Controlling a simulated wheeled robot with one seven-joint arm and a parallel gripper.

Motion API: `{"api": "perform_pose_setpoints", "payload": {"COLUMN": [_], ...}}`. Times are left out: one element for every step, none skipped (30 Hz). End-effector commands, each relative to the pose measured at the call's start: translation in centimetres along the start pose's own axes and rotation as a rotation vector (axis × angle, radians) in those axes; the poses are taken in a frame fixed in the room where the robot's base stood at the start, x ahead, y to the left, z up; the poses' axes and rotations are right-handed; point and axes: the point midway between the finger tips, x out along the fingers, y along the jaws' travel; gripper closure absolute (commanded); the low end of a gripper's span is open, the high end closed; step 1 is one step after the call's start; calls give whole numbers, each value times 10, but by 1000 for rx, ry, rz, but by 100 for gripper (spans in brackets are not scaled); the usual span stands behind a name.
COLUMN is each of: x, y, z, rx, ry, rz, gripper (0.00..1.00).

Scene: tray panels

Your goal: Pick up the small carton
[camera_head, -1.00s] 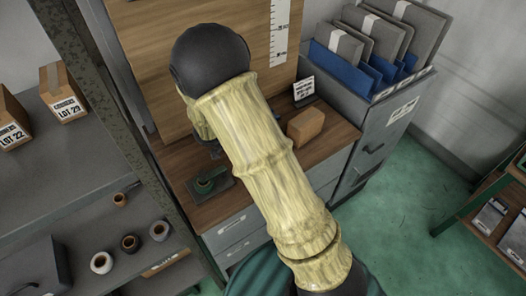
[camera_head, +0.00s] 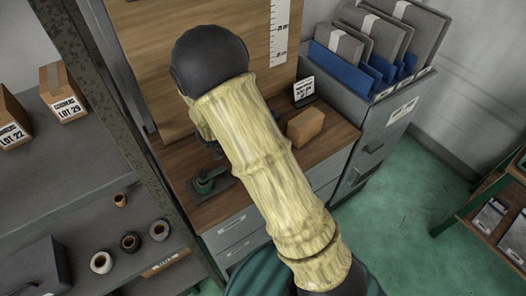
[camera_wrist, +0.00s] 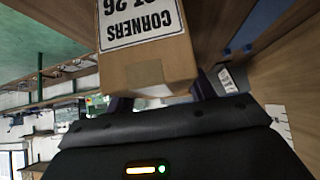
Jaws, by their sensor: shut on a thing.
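In the wrist view a brown carton (camera_wrist: 148,66) with a white label reading "CORNERS" and a lot number sits between the fingers of my gripper (camera_wrist: 162,96). The gripper is shut on it, one finger on each side; the label appears upside down. In the head view a small brown carton (camera_head: 305,127) shows above the wooden desktop, just right of my arm. My gripper is hidden behind the arm there. I cannot tell from that view whether this is the held carton or whether it touches the desktop.
The wooden desktop (camera_head: 338,136) holds a green device (camera_head: 209,183) and a small sign (camera_head: 304,90). A grey cabinet with folders (camera_head: 385,120) stands at right. A wooden board rises behind.

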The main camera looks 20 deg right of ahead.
Motion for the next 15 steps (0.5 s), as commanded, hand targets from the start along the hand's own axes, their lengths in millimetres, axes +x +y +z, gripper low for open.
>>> {"api": "perform_pose_setpoints", "payload": {"x": [0,0,0,-1,-1,-3,-4,-6,-9,-12,-15,-20,-24,-28,-34], "y": [0,0,0,0,0,0,0,-1,-1,-1,-1,-1,-1,-1,-1], "z": [0,0,0,-1,-2,-3,-4,-6,-9,-12,-15,-20,-24,-29,-34], "rx": [0,0,1,1,1,2,3,4,4,4,5,6,6,7,6], "ry": [0,0,0,0,0,0,0,-1,-2,-2,-1,-1,-2,-1,-1], "rz": [0,0,0,0,0,-1,-1,-2,-3,-3,-2,-3,-3,-4,-4], "gripper": [75,75,75,75,75,75,75,75,75,75,75,75,75,75,75]}}
